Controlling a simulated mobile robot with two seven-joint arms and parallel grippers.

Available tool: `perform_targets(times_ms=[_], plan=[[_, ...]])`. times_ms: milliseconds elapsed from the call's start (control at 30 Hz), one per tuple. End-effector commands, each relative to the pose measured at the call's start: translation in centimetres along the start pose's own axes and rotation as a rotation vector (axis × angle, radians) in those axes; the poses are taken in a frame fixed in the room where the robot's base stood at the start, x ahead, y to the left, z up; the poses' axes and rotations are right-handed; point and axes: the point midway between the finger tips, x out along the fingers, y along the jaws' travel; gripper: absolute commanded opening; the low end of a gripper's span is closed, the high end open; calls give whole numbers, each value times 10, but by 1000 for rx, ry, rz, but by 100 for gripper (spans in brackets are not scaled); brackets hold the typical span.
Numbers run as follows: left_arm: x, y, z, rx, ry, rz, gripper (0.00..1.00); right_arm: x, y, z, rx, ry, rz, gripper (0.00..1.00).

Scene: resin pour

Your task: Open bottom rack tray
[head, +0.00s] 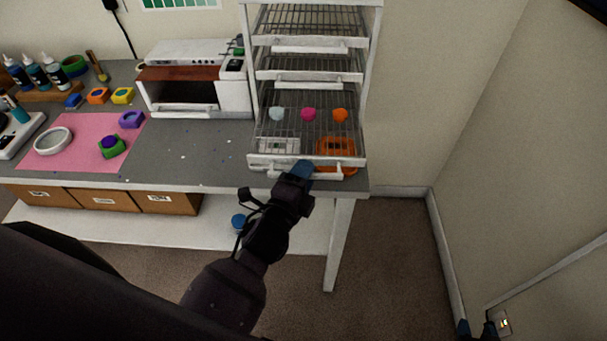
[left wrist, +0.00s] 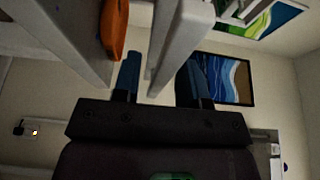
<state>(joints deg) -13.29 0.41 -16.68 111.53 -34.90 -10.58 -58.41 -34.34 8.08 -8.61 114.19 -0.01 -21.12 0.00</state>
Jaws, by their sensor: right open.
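The bottom rack tray (head: 258,162) of the white rack sticks out in front of the trays above it. It has a white front with a handle, and its wire floor holds several items. My left gripper (head: 301,170) is at this front, near the middle of the handle. In the left wrist view its two blue fingers (left wrist: 160,78) lie on either side of the white handle bar (left wrist: 180,45). A narrow gap seems to show beside one finger, so I cannot tell whether they grip it. My right gripper (head: 478,330) is at the lower right edge, open and away from the rack.
A small oven (head: 195,85) stands left of the rack. A pink mat (head: 70,160) with molds lies further left. Floor right of the table (head: 215,187) is clear up to the wall.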

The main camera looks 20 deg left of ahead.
Motion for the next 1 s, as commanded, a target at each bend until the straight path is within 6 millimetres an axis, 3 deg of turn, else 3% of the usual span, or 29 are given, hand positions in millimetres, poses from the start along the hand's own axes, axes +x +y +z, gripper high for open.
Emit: perform_targets(times_ms=[400, 1000], plan=[[-8, 1, 0, 0, 0, 0, 40, -2, 0, 8, 2, -16, 2, 43], [-94, 1, 0, -1, -1, 2, 40, 7, -1, 7, -2, 1, -2, 43]])
